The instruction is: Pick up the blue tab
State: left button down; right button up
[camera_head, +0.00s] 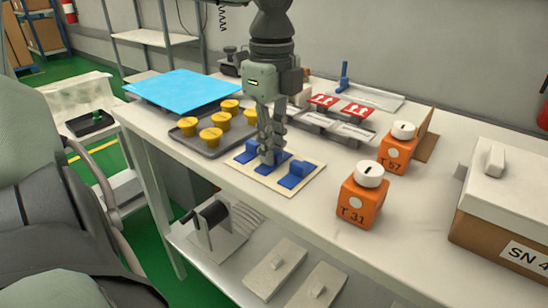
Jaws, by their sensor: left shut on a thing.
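Several blue tabs sit on a cream board near the front edge of the white table. One blue tab (295,174) is on the right of the board (286,189), and another blue tab (247,151) is at its left. My left gripper (268,158) reaches down from above and is shut on the middle blue tab (273,168), whose top is partly hidden by the fingers. I cannot tell whether that tab touches the board. My right gripper is not in view.
A dark tray (211,146) of yellow knobs (210,133) and a light-blue sheet (184,89) lie left. Orange boxes (362,205), (397,150) with white knobs stand right. A cardboard box with a white lid (510,175) is far right. The front table strip is clear.

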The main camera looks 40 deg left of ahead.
pick_arm(q)
jog(key=shift+r, duration=0.1)
notch_tip(320, 180, up, 4)
jog(key=shift+a+r, duration=0.1)
jog(key=shift+r, duration=0.05)
jog(key=s+a+r+b, duration=0.1)
jog(key=s+a+r, duration=0.5)
jog(key=s, duration=0.3)
jog(key=shift+s+a+r, duration=0.15)
jog(key=shift+a+r, duration=0.1)
jog(key=shift+a, duration=0.2)
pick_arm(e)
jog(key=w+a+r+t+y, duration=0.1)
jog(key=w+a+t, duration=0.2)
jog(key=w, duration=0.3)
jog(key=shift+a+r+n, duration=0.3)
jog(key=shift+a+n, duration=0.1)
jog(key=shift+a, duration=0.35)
